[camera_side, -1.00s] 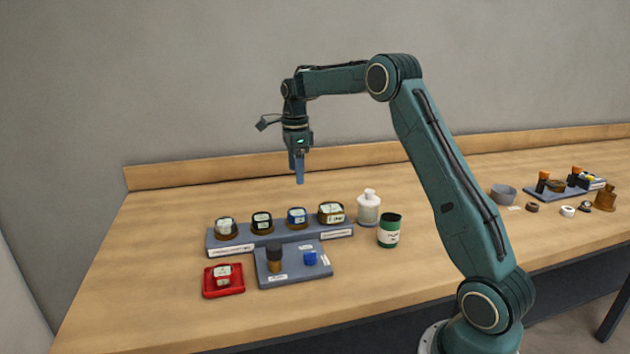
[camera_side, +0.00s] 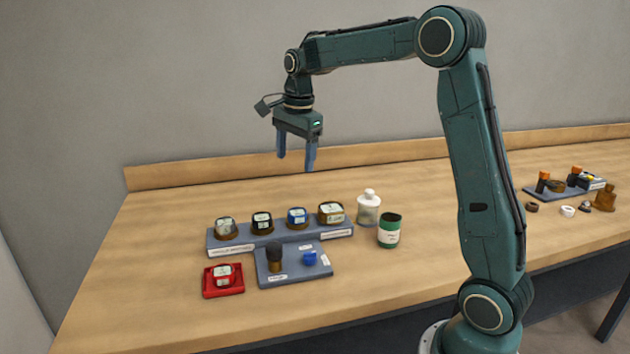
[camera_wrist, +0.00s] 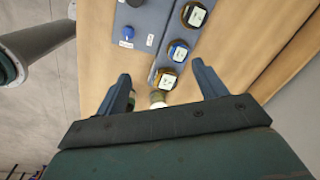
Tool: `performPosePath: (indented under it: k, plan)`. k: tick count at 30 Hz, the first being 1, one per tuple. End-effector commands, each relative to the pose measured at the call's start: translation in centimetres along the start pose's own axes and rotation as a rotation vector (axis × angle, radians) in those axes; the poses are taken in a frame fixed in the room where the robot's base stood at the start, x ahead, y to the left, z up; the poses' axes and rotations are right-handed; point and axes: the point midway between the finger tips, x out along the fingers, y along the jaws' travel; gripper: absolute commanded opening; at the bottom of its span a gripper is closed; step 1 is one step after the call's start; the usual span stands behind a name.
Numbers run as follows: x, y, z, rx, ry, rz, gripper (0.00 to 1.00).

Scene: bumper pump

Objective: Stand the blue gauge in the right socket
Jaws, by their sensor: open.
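The blue gauge (camera_side: 297,215) looks like a squat blue piece with a pale label in a brown seat. It stands third from the left on the long grey rack (camera_side: 245,236), and it also shows in the wrist view (camera_wrist: 178,51). A smaller grey plate (camera_side: 278,279) in front holds a dark knob-topped piece (camera_side: 274,256) on its left and a small blue piece (camera_side: 309,258) on its right. I cannot tell which spot is the right socket. My gripper (camera_side: 296,163) is open and empty, high above and behind the rack; its fingers also show in the wrist view (camera_wrist: 160,70).
The rack also holds a grey piece (camera_side: 226,227), a black piece (camera_side: 262,222) and a brown piece (camera_side: 331,212). A red tray (camera_side: 211,291) bears another labelled piece. A white bottle (camera_side: 368,208) and a green can (camera_side: 389,231) stand right of the rack. The table's left side is clear.

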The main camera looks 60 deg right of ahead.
Motion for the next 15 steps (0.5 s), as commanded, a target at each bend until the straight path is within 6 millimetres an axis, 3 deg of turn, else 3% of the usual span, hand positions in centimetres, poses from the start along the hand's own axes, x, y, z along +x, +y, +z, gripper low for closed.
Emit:
performPosePath:
  k: [6,15]
  plan:
    - [-3.2,4.5,3.1,-0.299,0.007,-0.067,0.71]
    - [-5.7,11.3,6.4,-0.71,0.037,-0.153,0.71]
